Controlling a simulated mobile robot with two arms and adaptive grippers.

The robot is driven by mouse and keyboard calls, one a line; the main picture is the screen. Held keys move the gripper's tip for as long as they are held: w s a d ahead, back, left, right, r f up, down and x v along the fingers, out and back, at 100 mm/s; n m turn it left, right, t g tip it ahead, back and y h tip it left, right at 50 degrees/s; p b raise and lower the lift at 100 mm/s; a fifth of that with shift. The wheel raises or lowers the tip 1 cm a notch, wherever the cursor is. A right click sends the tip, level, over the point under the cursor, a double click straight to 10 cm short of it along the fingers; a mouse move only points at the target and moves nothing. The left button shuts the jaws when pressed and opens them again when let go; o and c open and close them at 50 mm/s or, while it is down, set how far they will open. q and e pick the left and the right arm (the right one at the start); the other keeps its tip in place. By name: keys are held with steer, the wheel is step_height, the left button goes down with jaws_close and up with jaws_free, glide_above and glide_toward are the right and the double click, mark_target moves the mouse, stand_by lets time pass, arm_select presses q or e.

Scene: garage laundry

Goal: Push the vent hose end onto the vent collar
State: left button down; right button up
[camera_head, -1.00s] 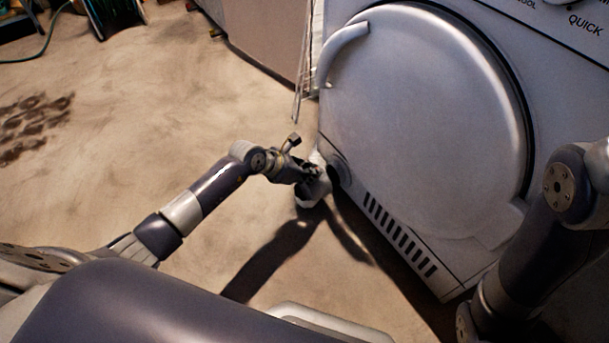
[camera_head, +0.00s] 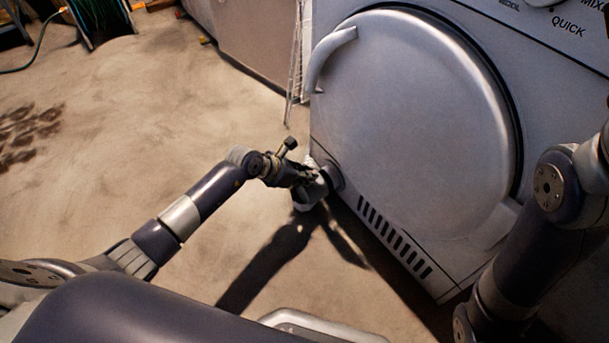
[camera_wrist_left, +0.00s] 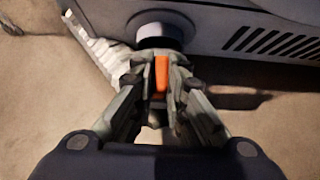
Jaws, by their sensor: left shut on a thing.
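The vent collar (camera_head: 333,177) is a short grey stub low on the white machine's front, left of the vent slots. It also shows at the top of the left wrist view (camera_wrist_left: 160,27). In the left wrist view an orange piece (camera_wrist_left: 161,75) sits between the fingers (camera_wrist_left: 161,88), just below the collar. The white ribbed hose (camera_wrist_left: 98,47) runs off to the upper left. The fingers hide whether cuff and collar touch. My right gripper is out of view.
The white machine (camera_head: 345,215) with its big round door (camera_head: 415,110) fills the right side. A thin white rack (camera_head: 295,60) stands against its left side. A hose reel (camera_head: 100,18) is at the upper left. The floor on the left is mostly clear.

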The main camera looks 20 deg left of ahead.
arm_select(q)
steer(key=shift+w+d, duration=1.25)
steer(key=shift+w, duration=0.3)
stand_by(3.1)
steer(key=c, duration=1.5)
jaws_free()
steer(key=shift+c, duration=0.2)
steer(key=v, duration=1.2)
